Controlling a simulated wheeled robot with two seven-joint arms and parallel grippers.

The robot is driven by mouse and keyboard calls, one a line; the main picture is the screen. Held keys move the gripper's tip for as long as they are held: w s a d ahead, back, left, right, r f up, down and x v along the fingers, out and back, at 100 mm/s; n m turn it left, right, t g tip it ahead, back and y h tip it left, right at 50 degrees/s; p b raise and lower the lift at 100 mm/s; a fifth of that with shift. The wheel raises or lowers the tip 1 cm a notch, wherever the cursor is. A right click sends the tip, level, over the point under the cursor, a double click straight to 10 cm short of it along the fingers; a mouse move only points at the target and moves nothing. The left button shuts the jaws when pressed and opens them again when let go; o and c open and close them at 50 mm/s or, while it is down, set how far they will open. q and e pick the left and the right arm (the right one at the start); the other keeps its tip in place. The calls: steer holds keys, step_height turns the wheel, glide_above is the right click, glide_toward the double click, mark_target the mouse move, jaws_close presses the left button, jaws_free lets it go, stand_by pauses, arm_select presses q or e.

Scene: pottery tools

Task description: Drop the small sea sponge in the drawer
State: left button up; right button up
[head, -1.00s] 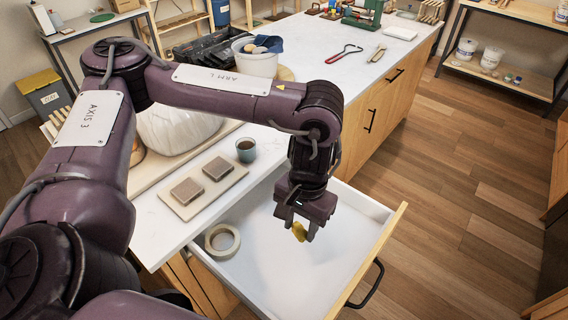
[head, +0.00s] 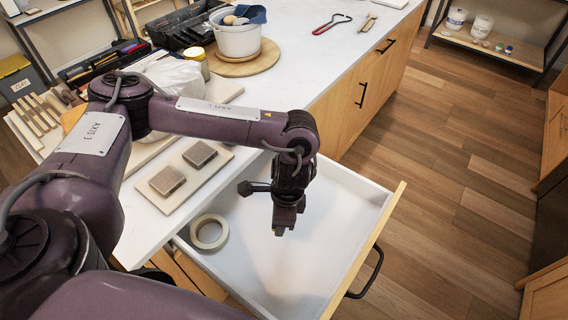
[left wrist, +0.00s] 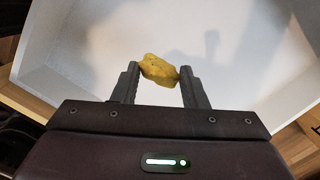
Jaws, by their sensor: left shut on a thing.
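My left gripper (head: 283,229) hangs over the open drawer (head: 318,258), pointing down into it. In the left wrist view its two fingers (left wrist: 158,80) are shut on the small yellow sea sponge (left wrist: 159,70), with the white drawer bottom beneath. In the head view the gripper hides the sponge. The drawer is pulled out from the counter, with a white inside and a wooden front with a dark handle (head: 368,276). My right gripper does not show.
A roll of tape (head: 209,231) lies in the drawer's near left corner. A board with two grey-brown blocks (head: 167,181) is on the counter beside the drawer. A white pot (head: 238,40) stands farther back. The rest of the drawer bottom looks clear.

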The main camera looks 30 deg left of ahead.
arm_select(q)
steer(key=w+r+m, duration=0.1)
steer(key=m, duration=0.2)
steer(key=w+r+m+p, duration=0.1)
steer(key=m, duration=0.2)
steer(key=w+a+r+m+t+p, duration=0.1)
steer(key=r+m, duration=0.1)
steer(key=m, duration=0.2)
steer(key=shift+w+a+r, duration=0.1)
steer(key=shift+w, duration=0.1)
steer(key=w+r+m, duration=0.1)
steer(key=m, duration=0.2)
steer(key=w+a+r+m+p, duration=0.1)
steer(key=m, duration=0.2)
steer(key=w+r+m+t+p, duration=0.1)
steer(key=r+m, duration=0.1)
steer(key=m, duration=0.2)
steer(key=shift+w+a+h, duration=0.1)
steer(key=shift+a+h, duration=0.15)
steer(key=shift+h, duration=0.15)
steer(key=shift+c, duration=0.2)
steer(key=f+m+b, duration=0.1)
steer(key=b, duration=0.1)
steer(key=f+m+b, duration=0.1)
steer(key=f, duration=0.1)
steer(key=f+b, duration=0.2)
steer(key=shift+w+a+f+m+b, duration=0.2)
steer(key=shift+w+m+b, duration=0.1)
steer(key=shift+w+m, duration=0.1)
steer(key=o, duration=1)
